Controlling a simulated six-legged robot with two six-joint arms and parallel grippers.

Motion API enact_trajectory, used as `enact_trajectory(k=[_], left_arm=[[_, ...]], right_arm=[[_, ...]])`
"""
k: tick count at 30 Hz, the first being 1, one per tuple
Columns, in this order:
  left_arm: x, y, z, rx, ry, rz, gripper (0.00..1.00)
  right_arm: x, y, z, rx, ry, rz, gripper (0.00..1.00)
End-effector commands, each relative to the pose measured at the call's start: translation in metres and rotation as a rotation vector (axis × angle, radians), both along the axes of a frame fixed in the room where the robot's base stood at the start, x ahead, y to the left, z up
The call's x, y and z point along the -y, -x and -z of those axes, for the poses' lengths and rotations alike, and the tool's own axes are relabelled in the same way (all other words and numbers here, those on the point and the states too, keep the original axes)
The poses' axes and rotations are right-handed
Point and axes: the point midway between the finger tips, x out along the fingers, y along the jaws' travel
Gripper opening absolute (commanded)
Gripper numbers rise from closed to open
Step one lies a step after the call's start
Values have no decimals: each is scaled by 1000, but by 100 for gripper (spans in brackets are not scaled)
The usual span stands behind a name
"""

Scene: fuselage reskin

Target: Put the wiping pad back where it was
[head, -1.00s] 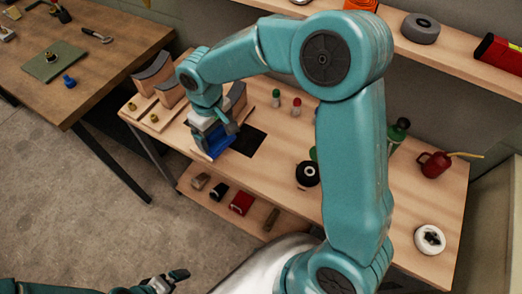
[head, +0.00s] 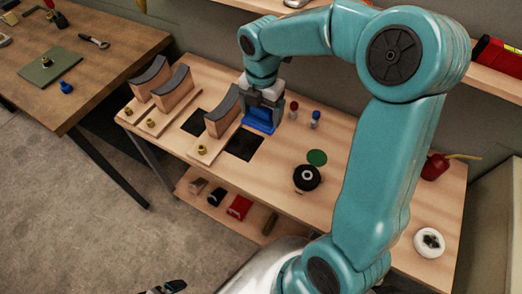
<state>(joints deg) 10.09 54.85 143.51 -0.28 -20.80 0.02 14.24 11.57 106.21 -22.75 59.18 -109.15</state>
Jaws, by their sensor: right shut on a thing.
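A blue wiping pad (head: 260,121) is in my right gripper (head: 265,101), which is shut on it. The pad hangs over the workbench (head: 380,245), right of the nearest curved-top block and behind a black square. I cannot tell whether it touches the bench top. Part of my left gripper (head: 172,287) shows at the bottom edge, away from the bench. Its jaws are too cut off to read.
Blocks with dark curved tops (head: 222,115) stand on the left of the bench. Black squares (head: 244,145) lie near them. Small red-capped (head: 293,109) and blue-capped (head: 315,119) bottles stand right of the pad. A green disc (head: 316,157) and black roll (head: 307,178) are nearer the middle.

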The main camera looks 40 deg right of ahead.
Motion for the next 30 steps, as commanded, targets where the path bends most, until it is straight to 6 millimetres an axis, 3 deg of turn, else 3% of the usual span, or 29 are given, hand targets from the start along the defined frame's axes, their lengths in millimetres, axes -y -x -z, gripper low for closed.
enact_trajectory(k=[6, 12, 20, 26, 30], left_arm=[[0, 0, 2, 0, 0, 0, 100], [0, 0, 4, 0, 0, 0, 100], [0, 0, 5, 0, 0, 0, 100], [0, 0, 7, 0, 0, 0, 100], [0, 0, 7, 0, 0, 0, 100]], right_arm=[[-1, 1, 68, -8, -2, -2, 56], [-1, 0, 113, -3, -1, 0, 56], [-1, 0, 136, -2, 0, 1, 56], [-1, 0, 167, -2, -1, 0, 56], [0, -1, 168, 1, 1, 1, 56]])
